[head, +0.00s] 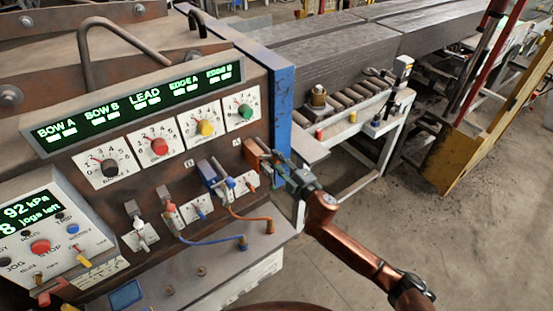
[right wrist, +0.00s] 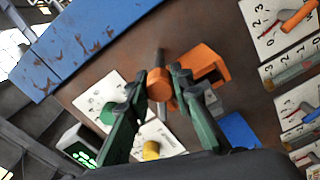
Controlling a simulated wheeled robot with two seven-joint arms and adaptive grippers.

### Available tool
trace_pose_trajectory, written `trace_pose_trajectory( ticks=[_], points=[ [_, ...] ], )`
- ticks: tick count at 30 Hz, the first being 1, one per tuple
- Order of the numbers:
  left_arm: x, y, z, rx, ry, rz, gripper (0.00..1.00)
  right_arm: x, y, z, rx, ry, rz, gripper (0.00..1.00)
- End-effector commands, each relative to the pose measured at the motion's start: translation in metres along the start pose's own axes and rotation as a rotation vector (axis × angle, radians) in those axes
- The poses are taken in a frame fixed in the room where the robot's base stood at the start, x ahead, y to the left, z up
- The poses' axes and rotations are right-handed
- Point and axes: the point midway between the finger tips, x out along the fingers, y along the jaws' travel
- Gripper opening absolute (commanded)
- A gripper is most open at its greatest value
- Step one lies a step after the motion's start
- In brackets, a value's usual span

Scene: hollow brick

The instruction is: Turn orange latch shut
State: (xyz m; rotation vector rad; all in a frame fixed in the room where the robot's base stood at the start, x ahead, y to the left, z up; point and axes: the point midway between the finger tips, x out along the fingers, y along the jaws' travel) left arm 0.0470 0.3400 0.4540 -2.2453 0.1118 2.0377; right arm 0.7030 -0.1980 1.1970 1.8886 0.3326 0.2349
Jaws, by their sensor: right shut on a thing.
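The orange latch (head: 254,153) is on the right end of the brown control panel, below the dial with the green knob. In the right wrist view its orange bracket (right wrist: 207,66) stands out from the panel, with an orange cylindrical end beside a dark bar. My right gripper (head: 282,166) reaches in from the right and covers part of the latch. In the right wrist view the green fingers of the right gripper (right wrist: 159,80) are closed around the orange cylindrical end. My left gripper is in neither view.
A blue latch (head: 209,172) sits just left of the orange one. Small switches and hanging cables with orange and blue plugs lie below. A blue post (head: 283,105) edges the panel, and a roller table (head: 350,115) stands beyond. Open floor lies right.

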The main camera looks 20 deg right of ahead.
Motion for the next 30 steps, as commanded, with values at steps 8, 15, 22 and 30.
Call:
trace_pose_trajectory(
  ticks=[8,15,22,30],
  points=[
    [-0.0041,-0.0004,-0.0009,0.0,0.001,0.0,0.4,0.0001,0.0004,0.0006,-0.25,-0.001,0.0,0.0],
    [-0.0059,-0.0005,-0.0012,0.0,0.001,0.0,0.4,0.0001,-0.0001,0.0002,-0.416,0.0,0.0,0.0],
    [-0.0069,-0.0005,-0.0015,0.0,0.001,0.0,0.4,0.0001,-0.0003,0.0006,-0.512,-0.001,0.0,0.0],
    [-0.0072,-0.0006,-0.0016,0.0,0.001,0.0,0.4,0.0001,-0.0007,0.0004,-0.552,0.0,0.0,0.0]
  ],
)
